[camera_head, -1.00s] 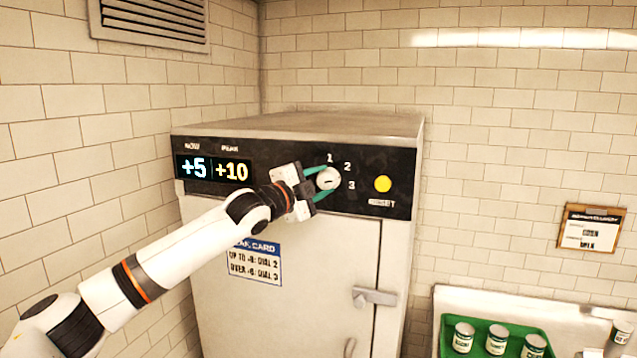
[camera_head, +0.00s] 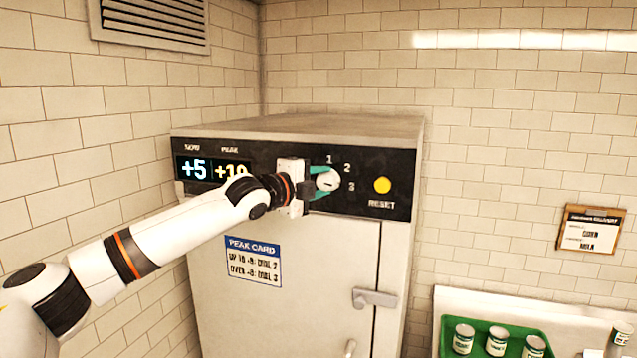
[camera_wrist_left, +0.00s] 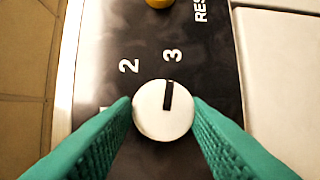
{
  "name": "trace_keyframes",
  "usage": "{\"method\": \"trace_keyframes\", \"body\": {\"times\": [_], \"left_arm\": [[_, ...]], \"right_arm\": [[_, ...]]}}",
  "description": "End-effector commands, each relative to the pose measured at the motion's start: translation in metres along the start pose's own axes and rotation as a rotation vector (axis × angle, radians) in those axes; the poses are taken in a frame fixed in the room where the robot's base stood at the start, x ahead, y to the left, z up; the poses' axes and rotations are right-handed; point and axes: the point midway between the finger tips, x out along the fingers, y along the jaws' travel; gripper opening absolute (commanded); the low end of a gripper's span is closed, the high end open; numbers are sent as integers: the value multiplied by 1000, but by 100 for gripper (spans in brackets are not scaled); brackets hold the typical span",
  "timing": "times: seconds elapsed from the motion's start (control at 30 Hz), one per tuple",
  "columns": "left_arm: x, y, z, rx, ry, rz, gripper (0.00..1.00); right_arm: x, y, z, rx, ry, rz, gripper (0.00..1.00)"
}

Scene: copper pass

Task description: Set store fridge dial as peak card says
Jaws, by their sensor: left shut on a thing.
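The white round dial (camera_head: 328,180) is on the fridge's black panel, with 1, 2 and 3 around it. My left gripper (camera_head: 320,181) has its green fingers shut on the dial's sides. In the left wrist view the dial (camera_wrist_left: 163,122) sits between the fingertips (camera_wrist_left: 163,115), and its black mark points at the 3 (camera_wrist_left: 173,55). The display (camera_head: 205,169) reads +5 under NOW and, partly behind my arm, +10 under PEAK. The peak card (camera_head: 253,262) lists dial 2 for "up to" and dial 3 for "over" a small, unclear number. My right gripper is out of view.
A yellow RESET button (camera_head: 382,185) is right of the dial. The fridge door has a handle (camera_head: 374,298) below. A green tray (camera_head: 447,335) with several cans stands at the lower right, and a clipboard (camera_head: 591,229) hangs on the right wall.

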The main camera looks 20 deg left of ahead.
Motion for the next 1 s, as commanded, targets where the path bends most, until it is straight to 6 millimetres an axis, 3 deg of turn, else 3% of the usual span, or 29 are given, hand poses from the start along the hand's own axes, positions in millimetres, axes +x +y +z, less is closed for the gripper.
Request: {"method": "trace_keyframes", "body": {"times": [0.17,0.2,0.3,0.67,1.0], "left_arm": [[2,-7,2,-2,-2,-14,14],[2,-7,2,-3,-2,-14,43],[1,-6,2,-2,-2,-11,57],[-5,-4,0,-2,0,-5,57],[-70,-8,0,-2,0,-6,57]], "right_arm": [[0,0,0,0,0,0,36],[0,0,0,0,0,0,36],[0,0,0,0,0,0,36],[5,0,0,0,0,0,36],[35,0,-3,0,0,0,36]]}}
